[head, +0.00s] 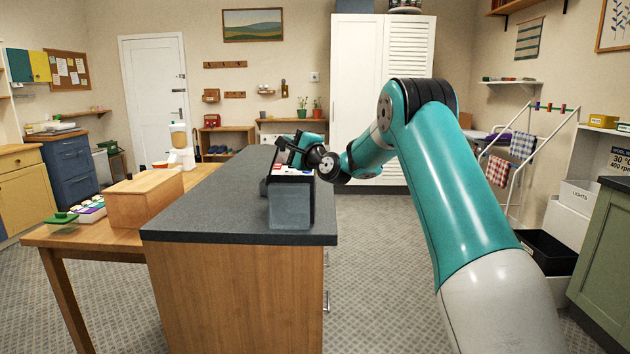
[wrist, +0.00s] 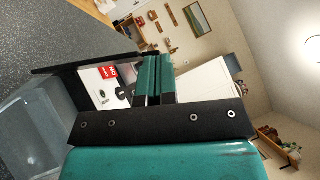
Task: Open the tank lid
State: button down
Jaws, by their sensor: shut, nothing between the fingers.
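A small machine (head: 292,200) with a dark body and a grey, see-through tank at its near side stands on the dark worktop. In the wrist view the tank (wrist: 38,118) shows at the left, beside a white panel (wrist: 105,86) with a red label and dark controls. A black strip (wrist: 75,66) runs along the panel's far edge. I cannot tell which part is the lid or how it stands. My gripper (wrist: 157,62) is shut and empty, with its teal fingers together beside the panel. In the head view my gripper (head: 286,150) is just above the machine; contact cannot be told.
The dark worktop (head: 205,205) is clear left of the machine. A wooden box (head: 145,198) and a tray of coloured items (head: 90,210) are on the lower wooden table at left. A white cabinet (head: 350,90) stands behind, and a drying rack (head: 515,150) is at right.

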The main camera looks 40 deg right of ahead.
jog(key=w+a+r+n+g+p, duration=0.1)
jog(key=p, duration=0.1)
jog(key=w+a+r+n+g+p, duration=0.1)
jog(key=a+n+p, duration=0.1)
jog(key=shift+w+a+r+y, duration=0.15)
jog(key=shift+w+y, duration=0.15)
jog(key=shift+w, duration=0.05)
jog(key=shift+w+a+n+g+p, duration=0.8)
jog(key=shift+w+a+g+p, duration=0.4)
jog(key=shift+p, duration=0.35)
jog(key=shift+s+f, duration=0.1)
jog(key=shift+f, duration=0.1)
